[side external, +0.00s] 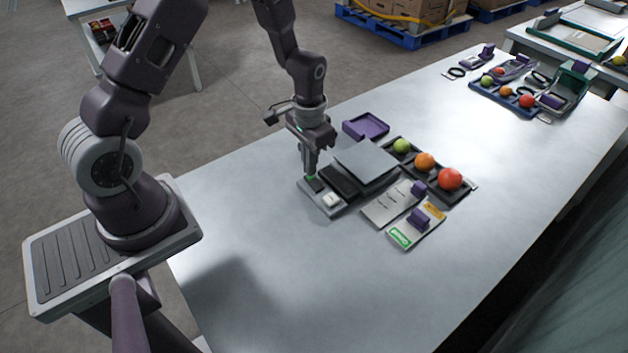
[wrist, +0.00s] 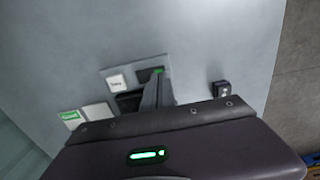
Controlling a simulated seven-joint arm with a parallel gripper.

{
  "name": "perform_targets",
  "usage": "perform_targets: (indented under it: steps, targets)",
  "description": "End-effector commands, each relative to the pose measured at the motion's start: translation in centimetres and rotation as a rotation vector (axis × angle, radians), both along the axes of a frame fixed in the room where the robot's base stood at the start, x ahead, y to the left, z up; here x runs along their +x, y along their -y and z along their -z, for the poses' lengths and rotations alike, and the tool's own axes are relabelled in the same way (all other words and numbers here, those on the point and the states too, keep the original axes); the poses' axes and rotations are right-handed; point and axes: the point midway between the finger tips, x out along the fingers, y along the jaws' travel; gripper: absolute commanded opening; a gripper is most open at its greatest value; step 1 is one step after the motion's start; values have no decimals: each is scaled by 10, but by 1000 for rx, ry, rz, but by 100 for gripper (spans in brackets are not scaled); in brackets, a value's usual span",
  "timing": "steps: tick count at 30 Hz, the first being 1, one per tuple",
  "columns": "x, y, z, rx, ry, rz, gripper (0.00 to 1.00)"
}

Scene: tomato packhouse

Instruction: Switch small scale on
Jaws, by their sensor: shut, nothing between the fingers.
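The small scale (side external: 323,198) stands on the table with a grey weighing plate (side external: 367,161), a dark display (side external: 340,182) and a white button (side external: 331,200) on its front. A dark switch with a green end (side external: 316,185) sits at the scale's left front corner; the switch also shows in the wrist view (wrist: 148,73). The white button is beside it there (wrist: 117,83). My gripper (side external: 311,174) is shut and empty, pointing down with its fingertips at the switch. Whether they touch it I cannot tell; they hide part of it. The display shows no readable figures.
A black tray (side external: 461,198) with a green, an orange and a red tomato lies right of the scale. Cards (side external: 378,213) with purple blocks lie in front, a purple tray (side external: 366,126) behind. More trays and tools stand at the far end. The table's near part is clear.

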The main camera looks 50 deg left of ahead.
Motion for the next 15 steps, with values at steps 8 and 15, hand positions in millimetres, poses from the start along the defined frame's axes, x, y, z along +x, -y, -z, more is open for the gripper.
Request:
perform_targets:
  steps: [8, 15]
  targets:
    - [0, 0, 4, 0, 0, 0, 0]
    - [0, 0, 8, 0, 0, 0, 0]
